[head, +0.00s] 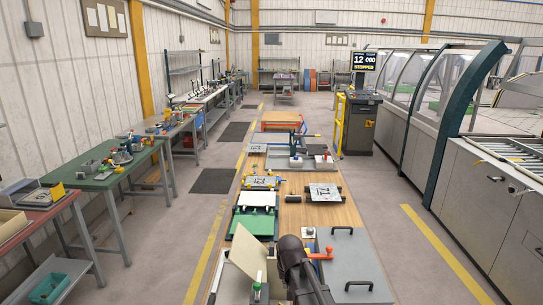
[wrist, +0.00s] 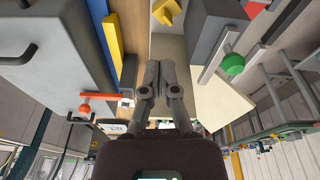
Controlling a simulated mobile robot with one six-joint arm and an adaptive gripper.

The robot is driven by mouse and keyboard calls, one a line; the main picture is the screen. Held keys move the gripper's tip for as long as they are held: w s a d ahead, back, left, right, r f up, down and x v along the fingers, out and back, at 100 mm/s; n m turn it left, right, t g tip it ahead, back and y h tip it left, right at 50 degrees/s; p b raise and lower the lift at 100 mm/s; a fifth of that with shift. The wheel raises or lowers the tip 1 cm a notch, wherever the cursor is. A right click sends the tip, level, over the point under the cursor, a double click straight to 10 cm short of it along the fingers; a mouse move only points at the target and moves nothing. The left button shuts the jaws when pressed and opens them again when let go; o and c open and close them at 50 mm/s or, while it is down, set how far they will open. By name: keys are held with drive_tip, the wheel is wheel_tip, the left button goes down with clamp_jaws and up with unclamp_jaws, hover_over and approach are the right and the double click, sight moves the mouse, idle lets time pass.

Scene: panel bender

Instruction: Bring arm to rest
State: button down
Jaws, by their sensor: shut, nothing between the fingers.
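My gripper (wrist: 161,72) shows in the wrist view with its two dark fingers together and nothing between them. In the head view my dark arm reaches in from the bottom edge, right of the middle, over the near end of the workbench (head: 335,218). Its fingertips cannot be made out there. In the wrist view a beige board (wrist: 218,98) lies behind and to the right of the fingers. The fingers appear apart from the things around them.
Close by are a grey box with black handles (head: 352,262), an orange-red clamp handle (head: 321,254), a green knob (wrist: 232,64) and a green-and-white fixture (head: 252,221). Side tables (head: 105,178) line the left. The panel bender (head: 470,160) stands right. Floor aisles are clear.

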drive_tip(key=s+d+f+m+g+b, duration=0.1)
drive_tip(key=s+d+f+b, duration=0.3)
drive_tip(key=s+d, duration=0.8)
wheel_tip(320, 180, down, 2)
drive_tip(key=shift+s+d+f+g+b, duration=0.2)
drive_tip(key=shift+s+g+b, duration=0.2)
drive_tip(key=shift+s+g, duration=0.35)
drive_tip(key=shift+s, duration=0.2)
